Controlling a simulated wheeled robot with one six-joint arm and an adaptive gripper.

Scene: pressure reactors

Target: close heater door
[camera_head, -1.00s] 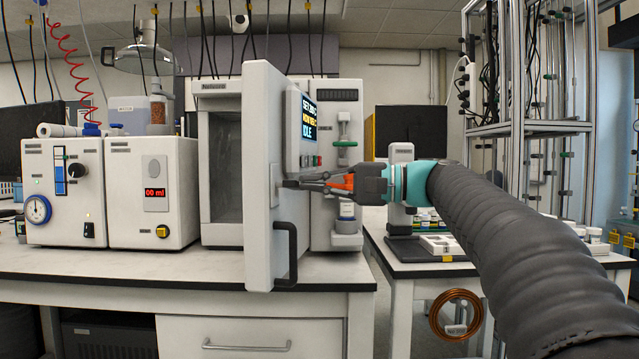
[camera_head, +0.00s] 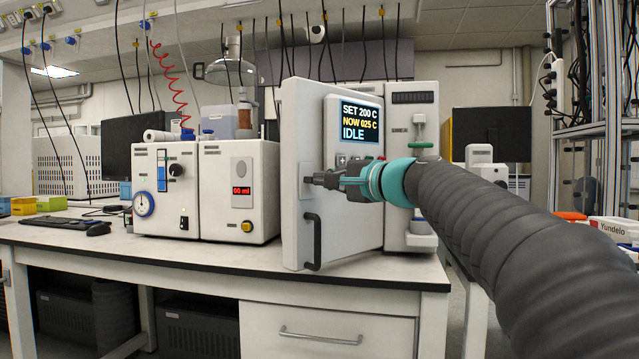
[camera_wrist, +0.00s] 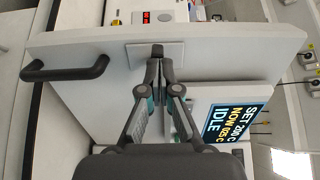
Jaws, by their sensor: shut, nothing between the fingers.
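The white heater door (camera_head: 297,174) stands at an angle in the head view, its outer face turned toward me and its free edge forward on the left. It carries a black bar handle (camera_head: 313,242) low down and a display (camera_head: 360,122) reading SET 200 C, NOW 025 C, IDLE. The heater's inside is hidden behind the door. My gripper (camera_head: 308,181) is shut and empty, its tips at the small plate on the door face, above the handle. In the wrist view the shut fingertips (camera_wrist: 158,50) meet that plate (camera_wrist: 133,55), with the handle (camera_wrist: 66,70) to the left.
A white pump unit (camera_head: 240,190) with a red readout stands close left of the door, and a gauge unit (camera_head: 165,190) beside it. A white column unit (camera_head: 413,110) stands right of the door. The bench front strip is clear.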

